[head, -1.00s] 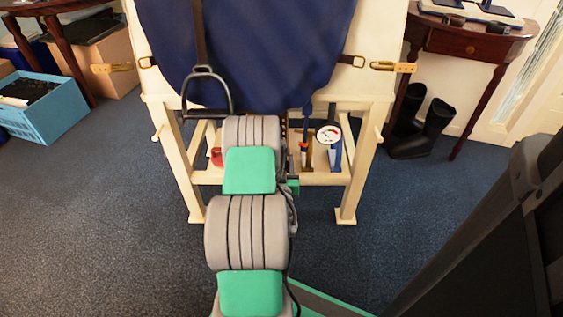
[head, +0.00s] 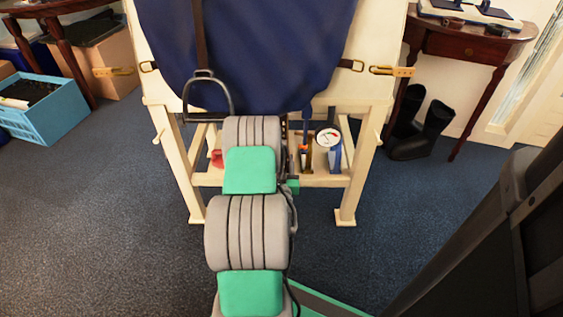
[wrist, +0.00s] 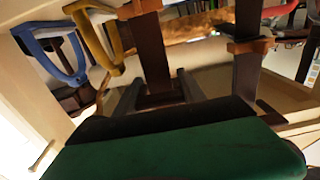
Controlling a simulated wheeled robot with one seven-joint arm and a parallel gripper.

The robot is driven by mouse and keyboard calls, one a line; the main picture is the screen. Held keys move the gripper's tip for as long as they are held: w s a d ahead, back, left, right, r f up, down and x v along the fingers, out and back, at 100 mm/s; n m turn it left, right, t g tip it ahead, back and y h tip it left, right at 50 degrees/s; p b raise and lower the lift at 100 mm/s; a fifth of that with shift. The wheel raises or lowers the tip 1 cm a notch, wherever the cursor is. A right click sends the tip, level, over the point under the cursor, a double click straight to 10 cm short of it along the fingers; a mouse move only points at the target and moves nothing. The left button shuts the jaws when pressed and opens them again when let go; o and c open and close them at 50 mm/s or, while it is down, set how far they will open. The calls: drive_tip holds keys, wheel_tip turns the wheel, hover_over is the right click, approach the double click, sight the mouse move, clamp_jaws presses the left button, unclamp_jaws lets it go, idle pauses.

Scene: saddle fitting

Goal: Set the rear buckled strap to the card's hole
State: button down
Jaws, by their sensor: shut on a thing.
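In the wrist view, a dark brown strap (wrist: 155,50) hangs down between the dark fingers of my gripper (wrist: 158,93), which are shut on it. An orange-brown keeper (wrist: 138,9) crosses this strap near the top edge. A second dark strap (wrist: 247,75) hangs to the right, with its own orange-brown keeper (wrist: 250,46). I cannot tell which strap is the rear one. Its holes are not readable. In the head view, the gripper is hidden behind my arm, below the navy cover (head: 260,55) on the cream stand (head: 345,205). I cannot make out the card.
A round gauge (head: 328,138) sits at the stand's lower shelf. A stirrup (head: 208,92) hangs left of my arm. Blue (wrist: 60,50) and mustard (wrist: 103,40) loops show close by in the wrist view. A side table (head: 468,40) and black boots (head: 420,130) stand right; a blue crate (head: 45,110) stands left.

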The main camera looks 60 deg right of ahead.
sight(282, 144)
wheel_tip(282, 144, up, 7)
drive_tip(key=p, duration=0.6)
drive_tip(key=shift+r+p, duration=0.1)
drive_tip(key=shift+p, duration=0.3)
drive_tip(key=c, duration=0.7)
unclamp_jaws()
